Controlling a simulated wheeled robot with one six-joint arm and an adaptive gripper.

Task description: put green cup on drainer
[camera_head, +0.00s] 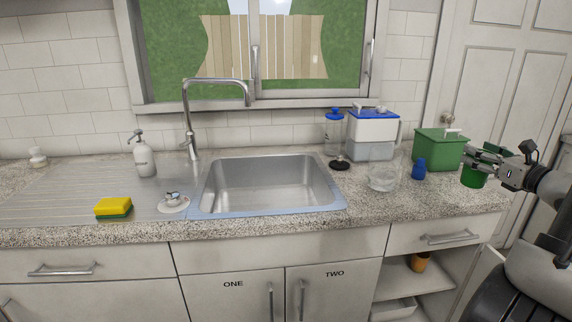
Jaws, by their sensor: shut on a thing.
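The green cup (472,181) is at the right end of the counter, in front of a green box. My gripper (482,166) is shut on the green cup, its fingers around the upper part. I cannot tell whether the cup is clear of the counter. The drainer (70,205) is the ribbed metal surface left of the sink, far to the left of my gripper. Its middle is bare.
A yellow and green sponge (113,207) and a small white dish (173,203) sit on the drainer's front part. A soap dispenser (144,158) stands behind. The sink (270,182), tall faucet (191,130), glass bowl (382,178), blue item (419,169) and water filter (372,135) lie between.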

